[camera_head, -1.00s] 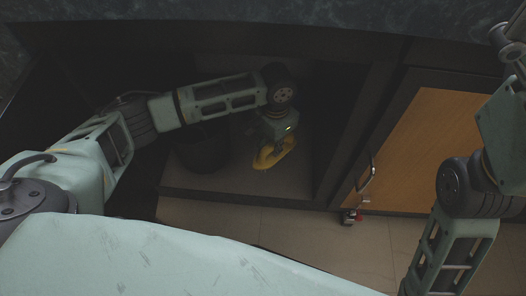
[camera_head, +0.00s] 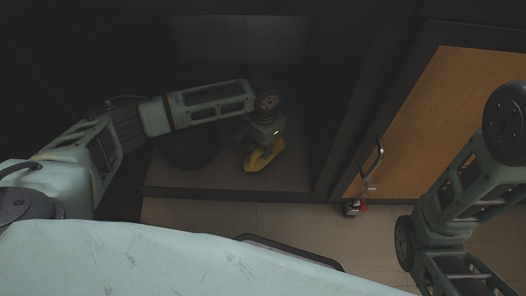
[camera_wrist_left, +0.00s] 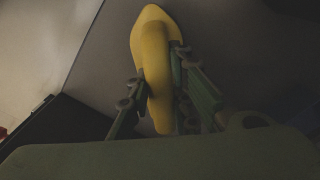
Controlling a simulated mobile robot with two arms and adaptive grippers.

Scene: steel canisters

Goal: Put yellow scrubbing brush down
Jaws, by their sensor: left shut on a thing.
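The yellow scrubbing brush (camera_head: 258,162) is inside the dark open cabinet, low over the cabinet floor (camera_head: 225,179) near its front edge. My left gripper (camera_head: 262,146) reaches in from the left and is shut on the brush from above. In the left wrist view the gripper's fingers (camera_wrist_left: 156,88) lie on both sides of the brush's curved handle (camera_wrist_left: 155,60), with the wide end pointing away over the grey floor. I cannot tell whether the brush touches the floor. My right arm shows at the right edge, but its gripper is out of view.
A dark round container (camera_head: 188,150) stands in the cabinet behind my left forearm, partly hidden. A wooden cabinet door (camera_head: 440,120) with a metal handle (camera_head: 372,165) is at the right. A small red and grey thing (camera_head: 352,208) is below the handle. Some cabinet floor right of the brush is clear.

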